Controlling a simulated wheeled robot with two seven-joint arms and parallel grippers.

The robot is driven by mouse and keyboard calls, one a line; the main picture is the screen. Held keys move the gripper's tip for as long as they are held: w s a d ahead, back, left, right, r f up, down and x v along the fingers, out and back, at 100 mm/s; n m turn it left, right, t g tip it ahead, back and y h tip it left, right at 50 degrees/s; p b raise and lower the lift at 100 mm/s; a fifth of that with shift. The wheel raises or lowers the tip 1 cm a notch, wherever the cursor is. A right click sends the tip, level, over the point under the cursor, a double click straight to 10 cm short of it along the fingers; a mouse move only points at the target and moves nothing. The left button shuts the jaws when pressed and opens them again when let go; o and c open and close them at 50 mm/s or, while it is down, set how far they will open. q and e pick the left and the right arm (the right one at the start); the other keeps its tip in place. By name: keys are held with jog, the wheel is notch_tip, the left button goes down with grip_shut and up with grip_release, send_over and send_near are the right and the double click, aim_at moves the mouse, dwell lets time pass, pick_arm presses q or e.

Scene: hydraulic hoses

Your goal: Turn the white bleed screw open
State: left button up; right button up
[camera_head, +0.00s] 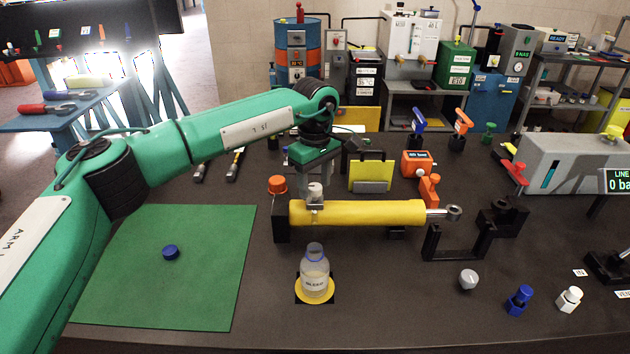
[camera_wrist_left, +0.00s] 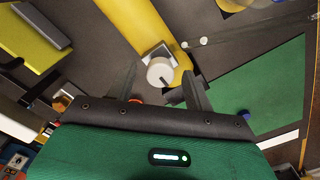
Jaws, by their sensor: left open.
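The white bleed screw (camera_head: 315,188) is a small round knob on top of the yellow cylinder (camera_head: 370,212), towards its left end. In the left wrist view the bleed screw (camera_wrist_left: 160,73) shows a dark mark on its face. My left gripper (camera_head: 316,193) points down over the cylinder from above. In the left wrist view its two dark fingers (camera_wrist_left: 159,78) stand apart, one on either side of the screw. I see gaps between the fingers and the screw, and cannot tell whether either touches. My right gripper is not in view.
A bottle (camera_head: 315,277) stands on a yellow disc in front of the cylinder. A blue cap (camera_head: 170,252) lies on the green mat (camera_head: 205,290). An orange knob (camera_head: 277,184) is close to the left gripper. A black bracket (camera_head: 450,245) stands near the rod end.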

aim_at(315, 186)
pick_arm(q)
jog(key=shift+r, duration=0.3)
notch_tip(315, 186, up, 13)
jog(key=b, duration=0.1)
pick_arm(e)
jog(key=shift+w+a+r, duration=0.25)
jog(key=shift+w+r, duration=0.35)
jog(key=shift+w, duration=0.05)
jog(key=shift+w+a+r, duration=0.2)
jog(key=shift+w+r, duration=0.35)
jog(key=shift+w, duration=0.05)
